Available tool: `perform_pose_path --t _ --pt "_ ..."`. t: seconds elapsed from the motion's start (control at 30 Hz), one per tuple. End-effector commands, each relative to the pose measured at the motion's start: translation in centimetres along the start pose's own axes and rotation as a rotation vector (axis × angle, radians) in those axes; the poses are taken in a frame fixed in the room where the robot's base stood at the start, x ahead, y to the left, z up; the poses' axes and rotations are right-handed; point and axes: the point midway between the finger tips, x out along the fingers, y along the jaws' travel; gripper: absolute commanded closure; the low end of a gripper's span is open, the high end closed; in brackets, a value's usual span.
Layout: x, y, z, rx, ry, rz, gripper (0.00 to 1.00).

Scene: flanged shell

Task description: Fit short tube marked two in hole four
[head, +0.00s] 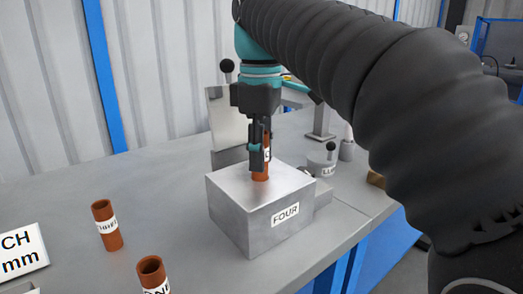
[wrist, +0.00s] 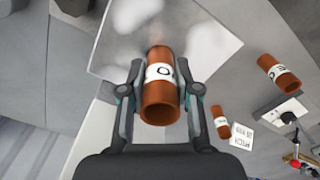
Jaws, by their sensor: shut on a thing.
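My gripper (head: 258,160) is shut on an orange-brown tube (head: 261,177) with a white label, over the grey metal block marked FOUR (head: 285,215). The tube stands upright, its lower end at the block's top face. I cannot tell whether it is inside a hole or only resting at it; the hole itself is hidden. In the wrist view the tube (wrist: 159,99) sits between both fingers, and its label shows only an O-like letter, the rest being turned away. The block's top (wrist: 120,42) lies beyond it.
Two more orange-brown tubes stand on the table at the left, one labelled THREE (head: 106,226), one apparently ONE (head: 152,275). A white sign (head: 18,249) is at the left edge. A round grey part with a black knob (head: 322,163) stands behind the block.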

Motion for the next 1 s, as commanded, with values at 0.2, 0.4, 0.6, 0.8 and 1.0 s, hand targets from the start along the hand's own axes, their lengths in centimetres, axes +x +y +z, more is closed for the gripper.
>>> perform_pose_path --t 0.2,0.4,0.6,0.8,1.0 --pt "0.5 0.0 0.0 0.000 0.000 0.000 1.00" --pt "1.0 0.0 0.0 0.000 0.000 0.000 1.00" --pt "1.4 0.0 0.0 0.000 0.001 0.001 1.00" --pt "1.8 0.0 0.0 0.000 0.001 0.001 1.00" --pt "2.2 0.0 0.0 0.000 0.001 0.001 1.00"
